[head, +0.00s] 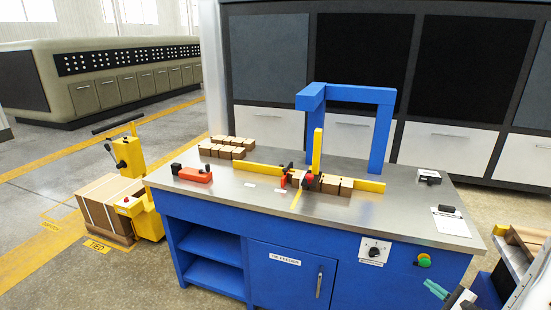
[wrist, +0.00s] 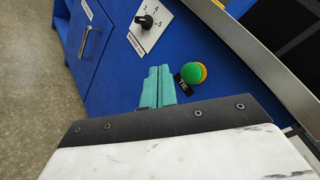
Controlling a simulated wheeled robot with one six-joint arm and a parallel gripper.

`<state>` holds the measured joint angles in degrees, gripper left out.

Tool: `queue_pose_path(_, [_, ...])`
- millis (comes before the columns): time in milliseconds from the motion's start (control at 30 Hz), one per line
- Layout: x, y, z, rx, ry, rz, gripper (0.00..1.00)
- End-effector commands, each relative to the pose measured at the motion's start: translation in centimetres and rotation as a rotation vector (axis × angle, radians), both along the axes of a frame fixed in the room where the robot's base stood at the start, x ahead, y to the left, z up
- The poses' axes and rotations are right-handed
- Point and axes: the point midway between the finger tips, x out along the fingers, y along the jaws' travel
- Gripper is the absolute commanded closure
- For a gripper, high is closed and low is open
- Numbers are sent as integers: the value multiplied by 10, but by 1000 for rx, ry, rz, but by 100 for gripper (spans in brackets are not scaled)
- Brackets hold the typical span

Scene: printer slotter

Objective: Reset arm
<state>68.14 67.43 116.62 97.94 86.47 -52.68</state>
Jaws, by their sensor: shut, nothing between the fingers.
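My gripper (head: 437,289) shows at the lower right of the head view, in front of the blue bench. Its teal fingers are together and empty. In the wrist view my gripper (wrist: 158,86) points at the bench front, with the fingertips left of the green button (wrist: 191,73), which has a yellow-orange part behind it and a black label reading TIE. The button also shows in the head view (head: 424,260). The fingers appear apart from the button, though the exact gap is hard to tell.
The blue bench with a steel top (head: 235,192) carries brown blocks (head: 228,147), a blue arch (head: 378,130), yellow bars (head: 252,170) and a red tool (head: 195,175). A dial (head: 374,251) sits on its front. A yellow pallet truck (head: 129,155) stands left. Grey floor lies between.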

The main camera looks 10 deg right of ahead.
Motion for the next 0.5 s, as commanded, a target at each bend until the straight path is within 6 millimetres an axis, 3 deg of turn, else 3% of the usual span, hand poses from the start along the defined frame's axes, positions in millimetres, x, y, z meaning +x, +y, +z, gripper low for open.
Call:
queue_pose_path(100, [-1,4,-2,56,23,14,100])
queue_pose_path(233, [-15,40,-3,180,91,144,100])
queue_pose_path(500, [-25,104,68,205,235,516,100])
